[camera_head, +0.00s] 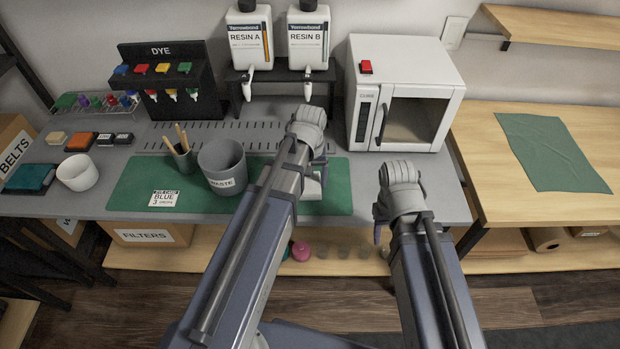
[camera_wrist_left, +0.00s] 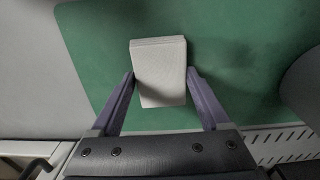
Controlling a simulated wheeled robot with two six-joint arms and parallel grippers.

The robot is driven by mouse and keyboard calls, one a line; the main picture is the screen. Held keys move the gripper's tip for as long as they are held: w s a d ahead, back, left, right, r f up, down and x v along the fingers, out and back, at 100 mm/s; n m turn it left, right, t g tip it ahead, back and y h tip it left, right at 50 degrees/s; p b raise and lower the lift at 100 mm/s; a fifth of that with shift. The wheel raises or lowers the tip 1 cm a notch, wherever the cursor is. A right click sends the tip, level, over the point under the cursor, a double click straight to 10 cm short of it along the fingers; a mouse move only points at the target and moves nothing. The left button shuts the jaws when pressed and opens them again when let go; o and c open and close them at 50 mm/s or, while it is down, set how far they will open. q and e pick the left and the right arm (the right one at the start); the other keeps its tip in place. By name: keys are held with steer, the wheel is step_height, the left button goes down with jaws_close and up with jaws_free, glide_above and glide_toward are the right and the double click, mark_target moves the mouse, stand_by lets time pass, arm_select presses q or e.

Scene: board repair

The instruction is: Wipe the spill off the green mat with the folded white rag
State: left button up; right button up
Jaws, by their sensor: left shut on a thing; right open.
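The green mat (camera_head: 130,200) lies on the grey bench; it also fills much of the left wrist view (camera_wrist_left: 100,45). The folded white rag (camera_wrist_left: 160,68) is between the fingers of my left gripper (camera_wrist_left: 161,77), which is shut on it over the mat. In the head view the rag (camera_head: 312,189) is partly hidden behind my left arm near the mat's right end. Whether it touches the mat is unclear. I can make out no clear spill; darker patches in the wrist view look like shadow. My right gripper (camera_head: 379,228) is open, in front of the bench edge, mostly hidden by its wrist.
A grey waste bin (camera_head: 222,167), a cup of sticks (camera_head: 184,158) and a "BLUE 3" card (camera_head: 164,198) stand on the mat. A white curing box (camera_head: 405,92) is behind at the right. Resin bottles (camera_head: 250,40) stand at the back.

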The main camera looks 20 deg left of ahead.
arm_select(q)
steer(key=shift+r+p, duration=2.95)
steer(key=shift+r, duration=0.05)
step_height(320, 180, up, 3)
steer(key=p, duration=0.3)
steer(key=shift+f, duration=0.1)
